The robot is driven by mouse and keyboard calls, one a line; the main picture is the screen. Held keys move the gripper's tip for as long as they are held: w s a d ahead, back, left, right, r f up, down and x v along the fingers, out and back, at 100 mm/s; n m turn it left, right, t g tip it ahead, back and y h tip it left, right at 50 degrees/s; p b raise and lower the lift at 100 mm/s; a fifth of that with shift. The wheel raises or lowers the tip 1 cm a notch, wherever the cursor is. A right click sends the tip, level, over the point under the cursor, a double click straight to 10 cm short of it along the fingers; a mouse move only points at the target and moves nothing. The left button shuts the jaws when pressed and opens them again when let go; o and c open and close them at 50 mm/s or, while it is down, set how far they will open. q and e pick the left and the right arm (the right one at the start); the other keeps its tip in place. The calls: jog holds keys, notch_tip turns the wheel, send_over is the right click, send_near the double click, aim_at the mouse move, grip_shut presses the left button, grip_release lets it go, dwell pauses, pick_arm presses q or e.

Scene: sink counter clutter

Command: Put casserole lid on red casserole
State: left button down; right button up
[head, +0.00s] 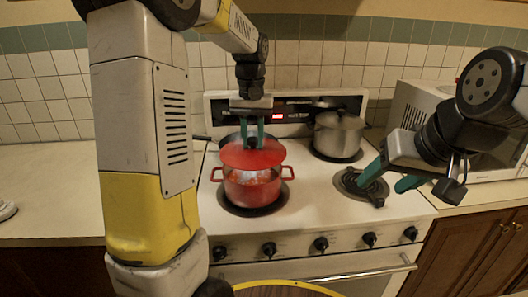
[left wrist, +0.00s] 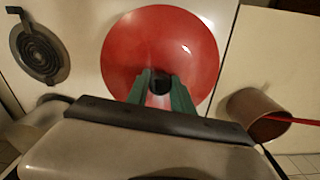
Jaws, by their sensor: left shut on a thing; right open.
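The red casserole (head: 252,192) stands on the front left burner, with a loop handle on each side. The red casserole lid (head: 252,157) is held above it, with a gap through which the casserole's inside shows. My left gripper (head: 252,143) is shut on the lid's black knob. The left wrist view shows the lid (left wrist: 160,45) from above, with the green fingers (left wrist: 160,86) on either side of the knob; the casserole is hidden beneath it there. My right gripper (head: 390,184) is open and empty, over the right side of the stove.
A lidded metal pot (head: 338,136) stands on the back right burner. A dark pan (head: 229,139) is partly hidden behind the lid. The front right burner (head: 358,182) is bare. A microwave (head: 410,105) stands at the right. The left counter (head: 50,200) is mostly clear.

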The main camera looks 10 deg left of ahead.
aim_at(252, 154)
pick_arm(q)
jog(key=shift+w+a, duration=0.25)
jog(key=shift+w, duration=0.35)
jog(key=shift+w+a, duration=0.2)
jog(key=shift+w, duration=0.35)
jog(key=shift+r, duration=0.1)
jog(key=shift+f, duration=3)
jog(key=shift+s+f, duration=0.1)
jog(key=shift+f, duration=0.25)
jog(key=c, duration=1)
grip_release()
jog(key=shift+f, duration=0.1)
jog(key=shift+c, duration=0.2)
